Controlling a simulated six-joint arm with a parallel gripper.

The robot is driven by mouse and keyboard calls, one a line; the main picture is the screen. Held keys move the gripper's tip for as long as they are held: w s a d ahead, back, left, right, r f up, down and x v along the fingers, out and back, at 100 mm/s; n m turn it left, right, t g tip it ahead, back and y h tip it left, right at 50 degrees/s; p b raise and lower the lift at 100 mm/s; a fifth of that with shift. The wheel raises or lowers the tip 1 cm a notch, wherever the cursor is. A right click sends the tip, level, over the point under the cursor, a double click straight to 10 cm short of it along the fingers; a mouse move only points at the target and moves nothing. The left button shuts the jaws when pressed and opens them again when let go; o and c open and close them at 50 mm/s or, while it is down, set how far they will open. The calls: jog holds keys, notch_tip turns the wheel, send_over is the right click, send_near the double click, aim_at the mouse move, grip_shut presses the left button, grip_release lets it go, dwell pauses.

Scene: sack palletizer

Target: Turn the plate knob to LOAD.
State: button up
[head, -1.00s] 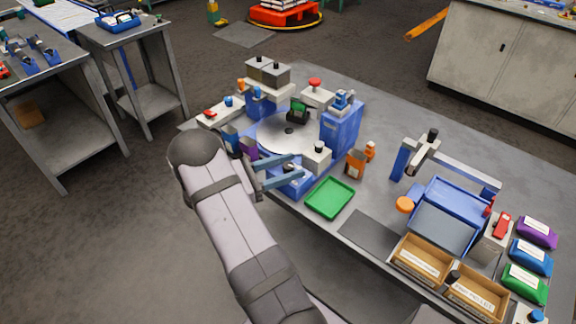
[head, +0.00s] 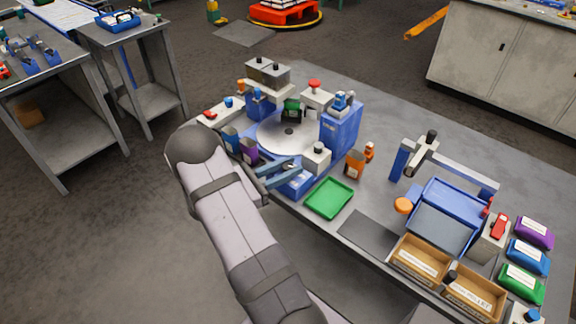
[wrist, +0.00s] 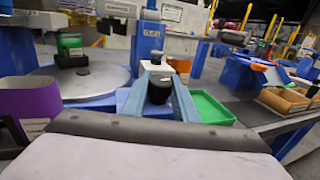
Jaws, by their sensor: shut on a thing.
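My gripper (head: 282,175) is at the front of the blue machine base (head: 297,183), beside the round grey plate (head: 288,131). In the wrist view its two blue fingers (wrist: 158,96) are shut on a black knob (wrist: 160,88), which stands between them. In the head view the fingers partly hide this knob. Any LOAD marking is too small or hidden to read. The plate also shows at the left of the wrist view (wrist: 95,80). A green sack (head: 291,108) stands at the plate's far side.
A white box with a dark knob (head: 317,157) stands just behind the fingers. A purple sack (head: 249,152) is close on their left. A green tray (head: 329,198) lies to the right, with an orange bottle (head: 355,164) behind it. A blue tower (head: 341,129) rises beyond.

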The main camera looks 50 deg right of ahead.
jog(key=n+t, duration=0.2)
jog(key=t, duration=0.2)
jog(key=n+t+p, duration=0.1)
jog(key=n+t, duration=0.2)
jog(key=t, duration=0.1)
jog(key=shift+s+h, duration=0.15)
jog(key=shift+h, duration=0.15)
jog(key=shift+n+t+y+b, duration=0.4)
jog(key=shift+n+t+y, duration=0.3)
jog(key=shift+n+t, duration=1.4)
jog(key=shift+t, duration=0.8)
jog(key=o, duration=1.1)
jog(key=shift+c, duration=0.2)
jog(key=shift+a, duration=0.1)
jog(key=shift+p+v, duration=0.35)
jog(key=shift+v, duration=1.15)
jog(key=shift+s+a+r+p, duration=0.1)
jog(key=shift+a+p, duration=0.25)
jog(key=shift+p, duration=0.05)
jog(key=shift+s+a+r+p, duration=0.15)
jog(key=shift+a+p, duration=0.15)
jog(key=shift+p, duration=0.1)
jog(key=shift+p+v, duration=0.8)
jog(key=shift+v, duration=0.55)
